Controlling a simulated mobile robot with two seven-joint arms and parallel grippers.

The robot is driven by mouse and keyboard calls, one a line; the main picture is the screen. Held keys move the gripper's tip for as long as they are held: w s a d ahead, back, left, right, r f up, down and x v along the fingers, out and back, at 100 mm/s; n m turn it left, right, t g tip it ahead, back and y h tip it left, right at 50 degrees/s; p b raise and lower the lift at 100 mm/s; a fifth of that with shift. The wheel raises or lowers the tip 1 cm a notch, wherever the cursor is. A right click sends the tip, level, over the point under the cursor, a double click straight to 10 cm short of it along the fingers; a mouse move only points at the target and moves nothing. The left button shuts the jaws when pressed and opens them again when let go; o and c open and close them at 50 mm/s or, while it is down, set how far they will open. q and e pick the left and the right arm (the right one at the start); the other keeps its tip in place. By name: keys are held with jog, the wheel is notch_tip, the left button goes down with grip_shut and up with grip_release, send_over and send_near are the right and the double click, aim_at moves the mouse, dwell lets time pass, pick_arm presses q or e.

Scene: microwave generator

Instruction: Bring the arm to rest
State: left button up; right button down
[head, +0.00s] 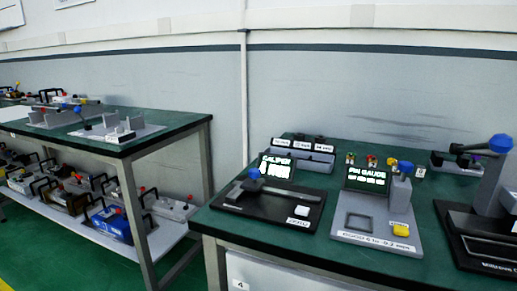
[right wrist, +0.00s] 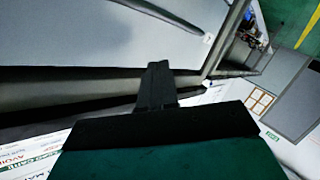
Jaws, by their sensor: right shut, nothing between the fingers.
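No gripper and no arm shows in the head view. In the right wrist view my right gripper (right wrist: 157,85) shows as dark fingers pressed together. It is shut and empty, and no object is between its fingertips. It points toward a grey surface and a dark strip. Whether it touches anything there I cannot tell. My left gripper is in neither view.
A green-topped table (head: 300,253) at the right holds a caliper station (head: 262,215), a pin gauge station (head: 375,235) and a black-based stand (head: 487,195). Another green table (head: 185,122) at the left carries grey fixtures, with several tools on its lower shelf (head: 165,243). A grey wall (head: 330,100) stands behind.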

jog(key=s+d+f+m+g+h, duration=0.1)
jog(key=s+f+m+g, duration=0.3)
jog(key=s+f+m, duration=0.4)
pick_arm(q)
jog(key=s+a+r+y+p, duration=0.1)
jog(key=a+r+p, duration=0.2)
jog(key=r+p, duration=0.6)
jog(key=p, duration=0.4)
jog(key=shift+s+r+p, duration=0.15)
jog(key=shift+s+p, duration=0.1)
jog(key=shift+p, duration=0.05)
pick_arm(e)
notch_tip(320, 180, up, 8)
jog(key=s+d+n+h, duration=0.1)
jog(key=d, duration=0.1)
jog(key=shift+d, duration=0.4)
jog(key=shift+f, duration=0.15)
